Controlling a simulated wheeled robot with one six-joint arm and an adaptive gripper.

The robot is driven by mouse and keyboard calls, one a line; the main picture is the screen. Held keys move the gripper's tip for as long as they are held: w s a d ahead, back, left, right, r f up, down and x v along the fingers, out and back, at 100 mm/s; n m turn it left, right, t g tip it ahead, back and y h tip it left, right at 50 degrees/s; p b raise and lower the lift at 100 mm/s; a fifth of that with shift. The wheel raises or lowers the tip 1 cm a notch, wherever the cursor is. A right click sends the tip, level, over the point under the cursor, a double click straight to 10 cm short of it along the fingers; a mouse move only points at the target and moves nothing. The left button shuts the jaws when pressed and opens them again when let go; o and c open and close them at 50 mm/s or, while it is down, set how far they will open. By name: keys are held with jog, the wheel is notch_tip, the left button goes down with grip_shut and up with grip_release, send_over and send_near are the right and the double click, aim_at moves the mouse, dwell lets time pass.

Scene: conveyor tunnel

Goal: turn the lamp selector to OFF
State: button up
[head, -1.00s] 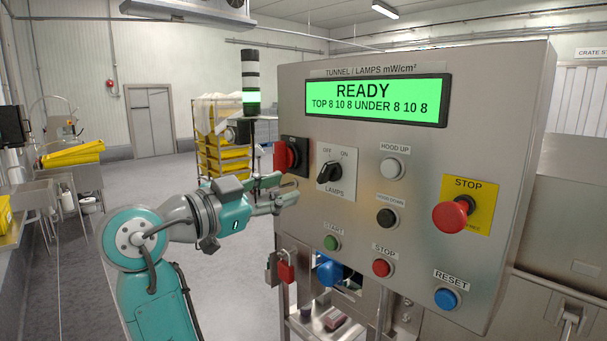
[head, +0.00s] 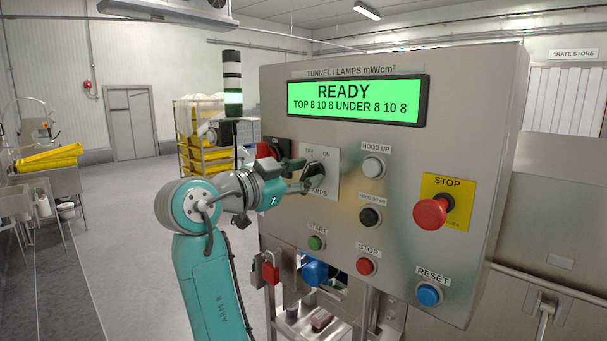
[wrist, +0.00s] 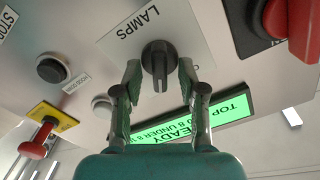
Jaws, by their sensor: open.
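The lamp selector (head: 315,172) is a black knob on a pale plate marked OFF, ON and LAMPS. In the head view its grip leans toward the ON mark, partly covered by my gripper (head: 298,176). My gripper is open at the selector's left, its fingers reaching to the knob. In the wrist view the selector (wrist: 160,62) lies between and just beyond the two fingertips of my gripper (wrist: 160,76). Gaps show on both sides there, and I see no contact. The OFF and ON marks cannot be read in the wrist view.
A red rotary switch (head: 268,150) sits close left of the selector, partly behind my gripper. HOOD UP (head: 373,167) and a black button (head: 370,216) are to the right. A red STOP mushroom (head: 432,212) juts out farther right. The green display (head: 355,100) reads READY.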

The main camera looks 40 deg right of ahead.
jog(key=shift+d, duration=0.15)
grip_shut()
jog(key=shift+n, duration=0.3)
jog(key=n, duration=0.5)
jog(key=shift+w, duration=0.1)
jog(key=n, duration=0.6)
jog(key=shift+w, duration=0.1)
jog(key=shift+n, duration=0.3)
dwell(0.4)
grip_release()
